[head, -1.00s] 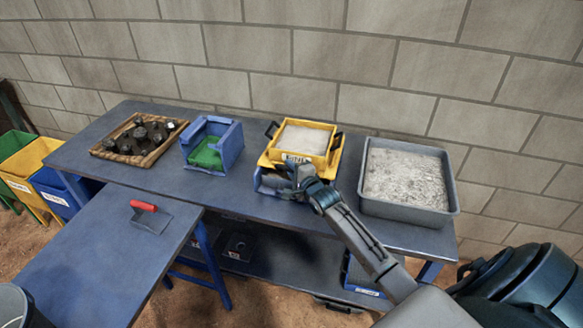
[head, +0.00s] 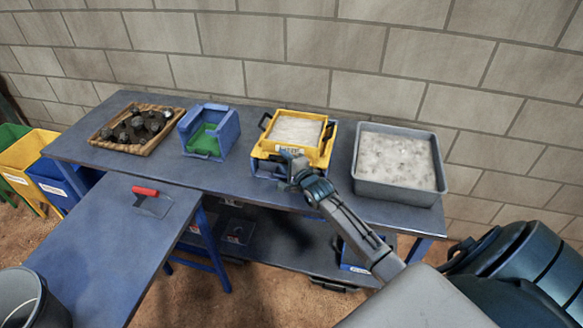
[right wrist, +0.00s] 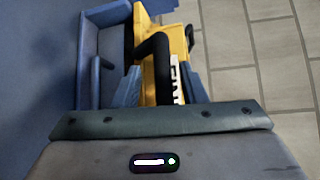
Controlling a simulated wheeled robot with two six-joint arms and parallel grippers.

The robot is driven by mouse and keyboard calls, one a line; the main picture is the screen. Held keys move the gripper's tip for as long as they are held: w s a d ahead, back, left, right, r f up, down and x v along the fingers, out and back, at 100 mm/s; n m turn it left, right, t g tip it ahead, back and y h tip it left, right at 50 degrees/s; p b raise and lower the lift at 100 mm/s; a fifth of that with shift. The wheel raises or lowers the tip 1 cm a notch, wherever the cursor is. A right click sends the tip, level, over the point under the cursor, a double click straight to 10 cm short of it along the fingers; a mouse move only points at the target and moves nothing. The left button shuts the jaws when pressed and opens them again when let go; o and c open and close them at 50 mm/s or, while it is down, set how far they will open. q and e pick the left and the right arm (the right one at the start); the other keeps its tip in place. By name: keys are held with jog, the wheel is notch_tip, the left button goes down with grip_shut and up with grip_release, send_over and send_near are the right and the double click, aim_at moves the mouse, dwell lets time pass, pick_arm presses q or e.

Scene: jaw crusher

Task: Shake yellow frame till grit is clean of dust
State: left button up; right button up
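The yellow frame (head: 327,152), with pale grit (head: 296,131) inside and a label on its front, sits over a blue holder (head: 262,168) on the back bench. Black handles show at its sides. My right gripper (head: 290,167) is at the frame's front. In the right wrist view its fingers (right wrist: 162,86) stand apart on either side of a black handle (right wrist: 153,62), with a gap visible on the label side. The yellow frame (right wrist: 178,40) shows behind it. Whether the grit is dusty is too small to tell. My left gripper is out of view.
A grey tray (head: 398,193) of pale material stands right of the frame. Left are a blue box with green inside (head: 226,137) and a wooden tray (head: 150,147) of dark rocks. A red-handled scraper (head: 150,197) lies on the front bench (head: 95,245). A wall stands behind.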

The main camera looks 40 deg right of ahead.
jog(key=s+r+b, duration=0.1)
jog(key=s+b, duration=0.1)
jog(key=s, duration=0.8)
jog(key=shift+a+r, duration=0.25)
jog(key=shift+a, duration=0.2)
